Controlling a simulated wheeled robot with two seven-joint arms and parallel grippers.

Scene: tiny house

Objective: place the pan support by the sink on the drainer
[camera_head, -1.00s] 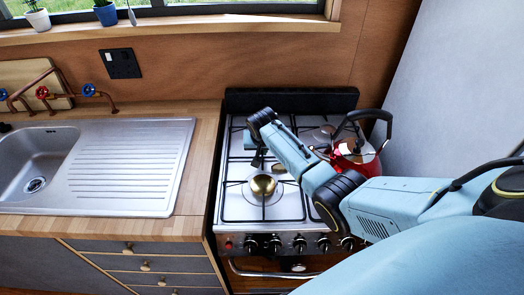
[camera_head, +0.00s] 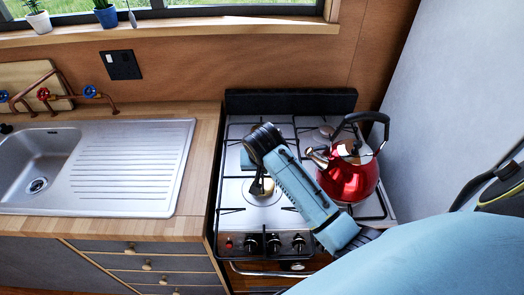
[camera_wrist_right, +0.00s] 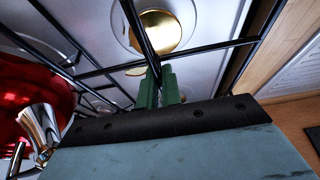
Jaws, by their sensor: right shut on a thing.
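The pan support by the sink (camera_head: 227,179) is a black wire grate over the left burners of the stove. My right gripper (camera_head: 260,186) reaches down over the stove and is shut on one of its bars. In the right wrist view the green fingers (camera_wrist_right: 160,86) close around a black bar of the pan support (camera_wrist_right: 140,32), above the brass burner cap (camera_wrist_right: 159,32). I cannot tell whether the support is raised off the hob. The drainer (camera_head: 130,165) is the bare ribbed metal surface beside the sink basin. My left gripper is out of view.
A red kettle (camera_head: 346,181) stands on the right side of the stove, close to my right arm. A strip of wooden worktop (camera_head: 200,170) lies between drainer and stove. Taps (camera_head: 60,95) stand behind the sink. A pale wall (camera_head: 445,90) bounds the right.

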